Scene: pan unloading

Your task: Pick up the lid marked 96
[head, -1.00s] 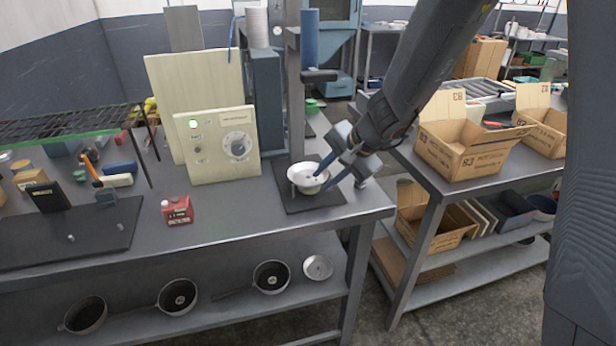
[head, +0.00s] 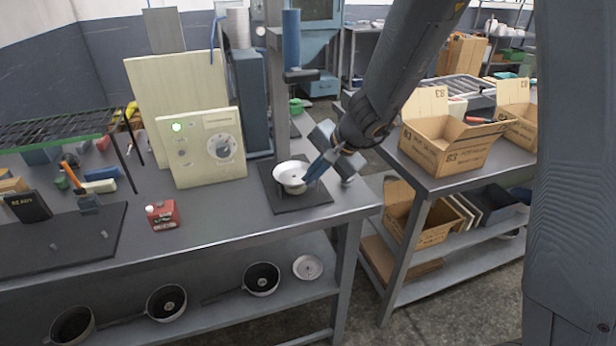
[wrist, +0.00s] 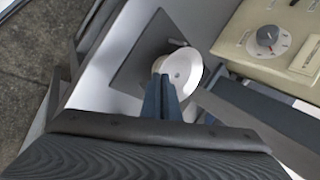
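A white round dish-like piece (head: 290,177) with a small dark spot at its middle sits on a dark square plate (head: 315,197) at the bench's right end. It also shows in the wrist view (wrist: 184,72). My gripper (head: 312,176) is at its right rim, with the blue fingers close together. In the wrist view the fingertips (wrist: 160,82) overlap the rim and look shut on it, though the contact is partly hidden. A pale round lid (head: 307,267) lies on the lower shelf. No 96 is legible on either.
Several dark pans (head: 166,303) stand on the lower shelf. A cream control box (head: 208,147) with a dial and green light stands behind left of the dark plate. A red box (head: 162,215) is to the left. A second bench with cardboard boxes (head: 447,150) is at right.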

